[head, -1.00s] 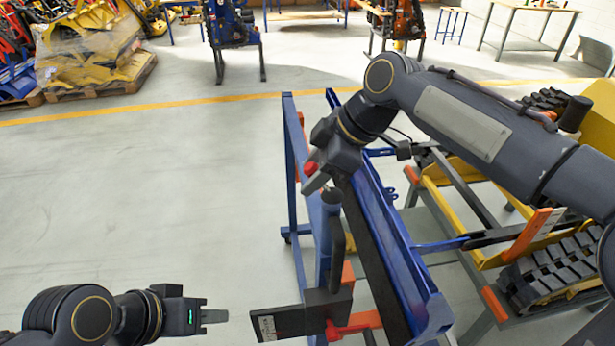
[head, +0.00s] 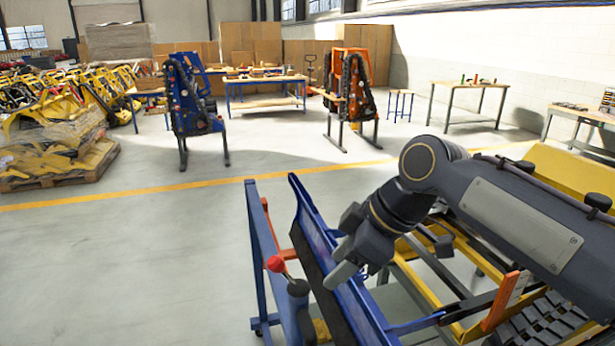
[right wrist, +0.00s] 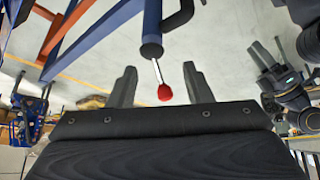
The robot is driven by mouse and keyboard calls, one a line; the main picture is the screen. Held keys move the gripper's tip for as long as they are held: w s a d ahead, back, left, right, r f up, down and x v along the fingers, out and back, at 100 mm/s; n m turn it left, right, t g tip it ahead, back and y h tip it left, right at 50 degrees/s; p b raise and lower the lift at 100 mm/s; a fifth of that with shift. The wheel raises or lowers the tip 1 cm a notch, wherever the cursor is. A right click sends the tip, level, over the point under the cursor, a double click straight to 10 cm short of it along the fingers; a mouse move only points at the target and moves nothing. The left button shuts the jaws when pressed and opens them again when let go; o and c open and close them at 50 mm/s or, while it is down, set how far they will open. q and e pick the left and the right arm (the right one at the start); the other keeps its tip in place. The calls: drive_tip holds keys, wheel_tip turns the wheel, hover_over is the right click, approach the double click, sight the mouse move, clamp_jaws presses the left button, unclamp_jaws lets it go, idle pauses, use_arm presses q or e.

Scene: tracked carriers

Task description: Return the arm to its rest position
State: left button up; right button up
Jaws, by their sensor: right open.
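My right gripper (head: 343,274) hangs over the blue frame, just right of a lever with a red ball knob (head: 276,263). In the right wrist view, my right gripper (right wrist: 160,82) has its two fingers wide apart with nothing held. The red knob (right wrist: 164,93) shows in the gap between them, apart from both fingers. My right arm reaches in from the right and is bent at the elbow.
A blue frame (head: 262,255) with a long blue beam (head: 312,230) stands below my right gripper. A yellow tracked carrier (head: 565,170) is at the right, under my arm. Open grey floor (head: 130,260) lies to the left. Benches and other machines stand far back.

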drive_tip(key=s+d+f+m+t, duration=0.2)
drive_tip(key=s+d+f+m, duration=0.3)
drive_tip(key=d, duration=0.5)
drive_tip(key=s+d+f+m+h, duration=0.1)
drive_tip(key=s+d+f+m, duration=0.2)
drive_tip(key=s+f+m, duration=0.3)
drive_tip(key=s+d+f+m+t+h, duration=0.1)
drive_tip(key=s+d+f+m, duration=0.2)
drive_tip(key=s+f+m, duration=0.3)
drive_tip(key=shift+s+d+t, duration=0.2)
drive_tip(key=shift+s+t, duration=0.1)
drive_tip(key=shift+s, duration=0.85)
drive_tip(key=shift+c, duration=1)
drive_tip(key=shift+s+d, duration=0.1)
